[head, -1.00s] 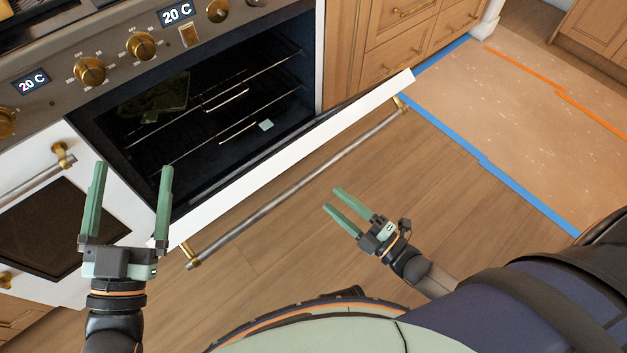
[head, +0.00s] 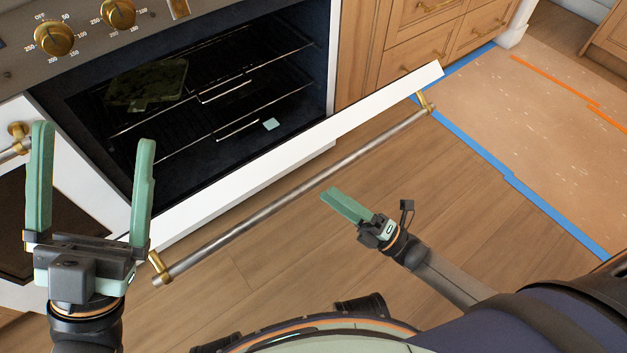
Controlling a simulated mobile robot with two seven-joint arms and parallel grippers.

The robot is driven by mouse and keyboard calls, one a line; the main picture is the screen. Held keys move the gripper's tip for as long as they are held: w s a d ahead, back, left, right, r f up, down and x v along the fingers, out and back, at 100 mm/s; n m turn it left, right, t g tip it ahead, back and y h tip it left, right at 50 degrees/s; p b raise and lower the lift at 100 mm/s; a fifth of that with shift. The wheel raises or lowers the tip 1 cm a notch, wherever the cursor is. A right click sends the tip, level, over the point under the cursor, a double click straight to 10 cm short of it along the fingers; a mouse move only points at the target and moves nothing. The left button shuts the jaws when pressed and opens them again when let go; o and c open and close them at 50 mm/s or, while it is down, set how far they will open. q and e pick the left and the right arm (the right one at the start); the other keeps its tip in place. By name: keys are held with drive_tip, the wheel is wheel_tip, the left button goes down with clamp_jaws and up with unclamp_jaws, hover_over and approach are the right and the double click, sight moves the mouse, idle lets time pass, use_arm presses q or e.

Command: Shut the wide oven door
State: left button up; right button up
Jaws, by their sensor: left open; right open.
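The wide oven door (head: 296,150) is hinged down and open, its white edge running diagonally from lower left to upper right. Its long metal handle bar (head: 296,195) sits on brass mounts on the near side. The dark oven cavity (head: 215,90) is exposed behind it. My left gripper (head: 92,185) is open and empty, fingers pointing up, at the left end of the door; whether it touches the door is unclear. My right gripper (head: 340,205) is on the near side of the handle, apart from it, over the floor; its green fingers look close together from this angle.
Oven racks and a dark greenish tray (head: 147,84) are inside, with a small pale green piece (head: 270,124) lower down. Brass knobs (head: 54,38) line the panel above. Wooden drawers (head: 425,45) stand to the right. Open wooden floor (head: 440,165) lies beyond the handle.

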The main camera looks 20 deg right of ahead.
sight(313, 183)
drive_tip(key=x, duration=0.5)
drive_tip(key=shift+w+a+r, duration=0.1)
drive_tip(key=shift+w+a, duration=0.1)
drive_tip(key=shift+w, duration=0.05)
drive_tip(key=shift+c, duration=0.4)
clamp_jaws()
idle(0.8)
